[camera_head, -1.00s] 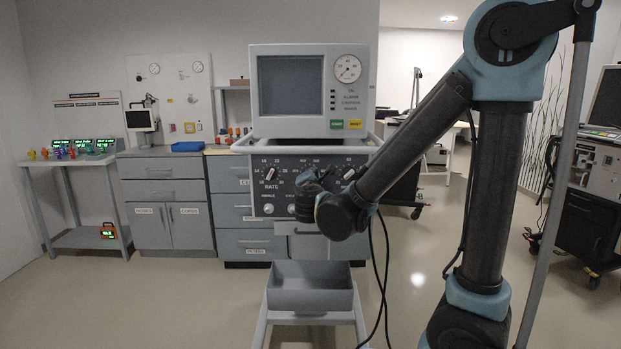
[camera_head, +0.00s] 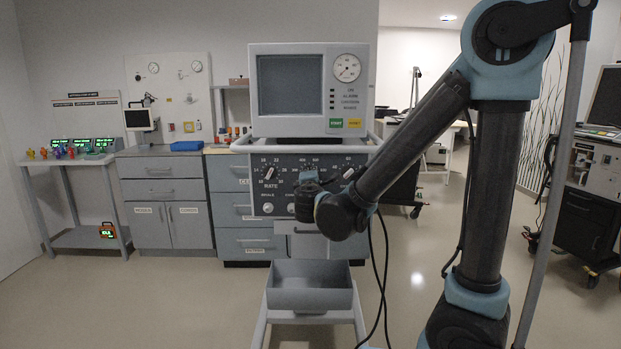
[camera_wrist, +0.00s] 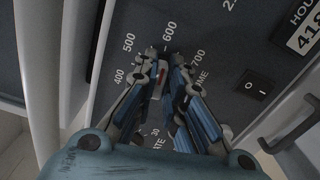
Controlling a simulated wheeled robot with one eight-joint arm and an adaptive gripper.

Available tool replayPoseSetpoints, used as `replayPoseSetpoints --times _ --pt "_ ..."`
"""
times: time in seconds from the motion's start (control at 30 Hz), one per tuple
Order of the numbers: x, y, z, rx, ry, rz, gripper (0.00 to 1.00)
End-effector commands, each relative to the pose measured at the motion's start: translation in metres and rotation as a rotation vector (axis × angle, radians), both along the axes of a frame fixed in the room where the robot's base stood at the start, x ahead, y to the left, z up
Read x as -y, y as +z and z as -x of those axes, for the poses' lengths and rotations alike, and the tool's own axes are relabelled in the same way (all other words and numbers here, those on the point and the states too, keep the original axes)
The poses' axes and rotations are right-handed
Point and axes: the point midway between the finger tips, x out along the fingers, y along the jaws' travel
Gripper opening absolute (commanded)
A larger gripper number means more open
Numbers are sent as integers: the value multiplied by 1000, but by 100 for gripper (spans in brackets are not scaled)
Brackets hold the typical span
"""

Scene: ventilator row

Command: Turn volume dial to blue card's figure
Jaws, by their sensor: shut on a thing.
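The ventilator (camera_head: 340,110) stands ahead with a grey control panel below its screen. The volume dial (camera_wrist: 157,80) is in the wrist view, partly hidden between the fingers; a pale bar with a red mark shows. Around it the panel prints 400, 500, 600 and 700, and the end of the word "VOLUME" shows. My gripper (camera_wrist: 170,78) is shut on the dial. In the head view my gripper (camera_head: 308,182) covers the dial in the middle of the panel. I cannot make out a blue card in either view.
The rate dial (camera_head: 268,172) is left of my gripper and another dial (camera_head: 348,173) is right. A power switch (camera_wrist: 250,87) and an hour counter (camera_wrist: 305,35) are on the panel. A grey bin (camera_head: 310,290) sits below. Open floor lies at left.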

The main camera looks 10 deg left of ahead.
Motion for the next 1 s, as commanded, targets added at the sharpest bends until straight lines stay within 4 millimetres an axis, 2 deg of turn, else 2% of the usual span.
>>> replayPoseSetpoints --times 0.17,0.2,0.27,0.67,0.77,1.0 --pt "3 -2 0 -5 -5 -1 0" --pt "3 -2 0 -4 -5 -1 20" --pt "2 -2 0 -4 -4 0 31" --pt "1 -1 3 -1 0 0 31" --pt "2 -1 11 -1 1 0 31" --pt "8 -1 45 -1 3 0 31"
